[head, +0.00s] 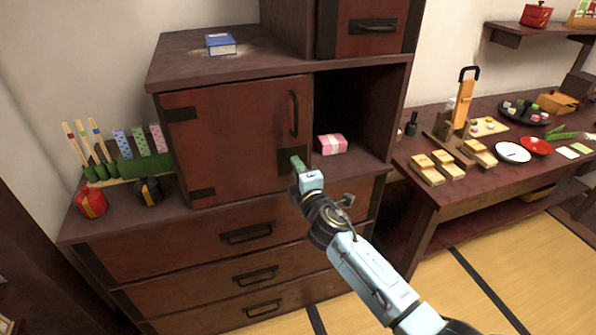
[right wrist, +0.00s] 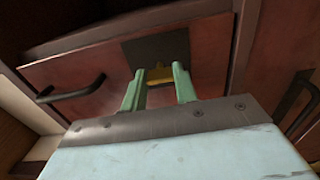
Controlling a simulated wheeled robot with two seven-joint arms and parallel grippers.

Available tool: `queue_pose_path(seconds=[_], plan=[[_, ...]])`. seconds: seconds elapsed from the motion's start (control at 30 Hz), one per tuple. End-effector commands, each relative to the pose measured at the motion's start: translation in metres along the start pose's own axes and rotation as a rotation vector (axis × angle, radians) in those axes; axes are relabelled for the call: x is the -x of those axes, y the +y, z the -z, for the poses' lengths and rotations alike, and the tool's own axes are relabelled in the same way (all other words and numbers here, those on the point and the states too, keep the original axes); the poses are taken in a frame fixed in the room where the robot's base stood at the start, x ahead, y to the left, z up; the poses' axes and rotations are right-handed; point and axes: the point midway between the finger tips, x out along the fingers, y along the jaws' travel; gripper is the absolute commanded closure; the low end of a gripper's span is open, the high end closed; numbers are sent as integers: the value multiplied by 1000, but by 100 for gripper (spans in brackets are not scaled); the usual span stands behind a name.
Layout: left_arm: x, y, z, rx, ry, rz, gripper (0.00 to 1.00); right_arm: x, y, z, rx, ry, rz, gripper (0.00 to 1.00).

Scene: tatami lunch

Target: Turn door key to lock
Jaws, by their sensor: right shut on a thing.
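The dark red cabinet door (head: 235,135) stands shut, flush with the cabinet front, with a black upright handle (head: 293,113) near its right edge. My right gripper (head: 298,163) is at the door's lower right corner, below that handle. In the right wrist view its two green fingers (right wrist: 159,84) are shut on a small brass-yellow key (right wrist: 160,74). The key is in front of a dark square lock plate (right wrist: 155,48) on the door. The key's far end is hidden, and its turn angle is hard to tell. My left gripper is not in view.
An open compartment with a pink box (head: 332,144) is right of the door. Drawers with black handles (head: 247,233) lie below. A blue book (head: 221,44) lies on top. A side table (head: 430,190) with dishes and wooden blocks stands to the right.

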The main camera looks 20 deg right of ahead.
Motion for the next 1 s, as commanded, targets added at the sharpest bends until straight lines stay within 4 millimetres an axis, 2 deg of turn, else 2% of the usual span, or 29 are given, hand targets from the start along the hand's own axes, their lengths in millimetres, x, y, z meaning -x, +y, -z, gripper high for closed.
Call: queue_pose_path(seconds=[0.03,0.2,0.57,0.67,0.83,1.0], plan=[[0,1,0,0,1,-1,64,0,0,0,3,0,0,70],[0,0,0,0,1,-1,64,0,0,0,2,0,0,49],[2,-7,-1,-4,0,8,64,5,0,0,0,0,1,49],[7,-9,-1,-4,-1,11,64,16,0,0,-1,0,2,49],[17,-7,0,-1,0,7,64,48,1,0,-1,0,3,49],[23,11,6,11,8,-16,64,84,0,0,0,0,3,49]])
